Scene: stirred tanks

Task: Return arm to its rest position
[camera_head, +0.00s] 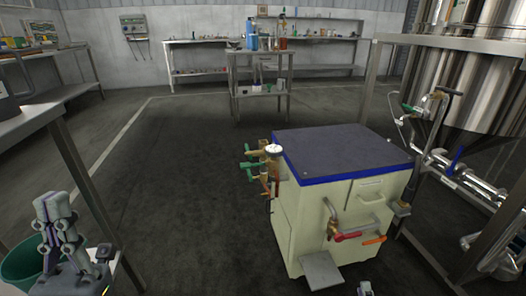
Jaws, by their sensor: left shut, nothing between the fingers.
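My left gripper (54,203) is at the bottom left, pointing up, with its grey fingers together and nothing between them. It stands in front of a green bucket (20,262) and beside the steel table at the left; I cannot tell whether it touches the bucket. At the bottom edge, in front of the cream cabinet, a small grey tip shows that seems to be my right gripper (365,288). The rest of it is cut off by the frame, so its fingers cannot be read.
The cream cabinet (300,222) with a dark top, valves and a pedal stands right of centre. Steel tanks (470,80) and pipes fill the right side. A steel table (35,118) is at the left. A small cart (262,105) stands further back. The floor (180,190) between is clear.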

